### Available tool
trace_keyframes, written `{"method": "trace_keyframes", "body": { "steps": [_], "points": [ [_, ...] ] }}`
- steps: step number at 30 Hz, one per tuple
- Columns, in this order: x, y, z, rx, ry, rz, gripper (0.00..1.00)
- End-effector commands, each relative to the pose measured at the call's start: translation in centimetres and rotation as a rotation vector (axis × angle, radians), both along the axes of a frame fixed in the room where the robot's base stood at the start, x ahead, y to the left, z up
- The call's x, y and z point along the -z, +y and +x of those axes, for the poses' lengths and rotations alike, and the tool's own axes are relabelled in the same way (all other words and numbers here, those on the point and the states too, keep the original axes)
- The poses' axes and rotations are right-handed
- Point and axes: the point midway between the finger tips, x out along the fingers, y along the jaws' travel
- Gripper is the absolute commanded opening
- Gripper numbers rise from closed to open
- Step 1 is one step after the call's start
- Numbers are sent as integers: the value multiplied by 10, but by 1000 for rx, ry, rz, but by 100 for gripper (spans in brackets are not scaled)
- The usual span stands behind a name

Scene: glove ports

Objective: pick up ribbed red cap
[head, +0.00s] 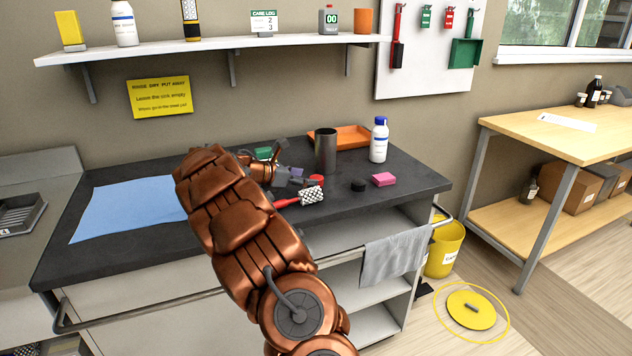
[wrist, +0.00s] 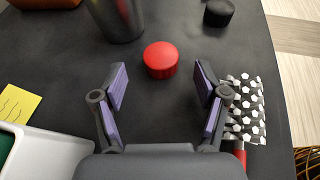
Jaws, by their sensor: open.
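The ribbed red cap (wrist: 160,60) lies on the dark counter, just ahead of my gripper and between the lines of its fingers in the wrist view. In the head view the cap (head: 317,179) shows as a small red spot in front of the dark metal cylinder. My gripper (wrist: 161,82) is open and empty, its purple-padded fingers spread on either side, with the cap slightly beyond the fingertips. In the head view my gripper (head: 296,177) is low over the counter and partly hidden by my arm.
A metal cylinder (wrist: 117,18) stands just behind the cap to the left. A black cap (wrist: 218,12) lies at the back right. A white tray (wrist: 60,147) and yellow note (wrist: 14,103) are left.

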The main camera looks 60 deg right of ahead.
Motion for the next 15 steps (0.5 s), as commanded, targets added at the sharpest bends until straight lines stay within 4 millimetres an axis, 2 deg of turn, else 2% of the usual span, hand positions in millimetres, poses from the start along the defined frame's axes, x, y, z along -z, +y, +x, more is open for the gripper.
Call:
{"method": "trace_keyframes", "body": {
  "steps": [7, 15],
  "points": [
    [10, -28, -12, -2, 0, 0, 73],
    [12, -31, -13, -3, -1, 0, 73]
  ]
}}
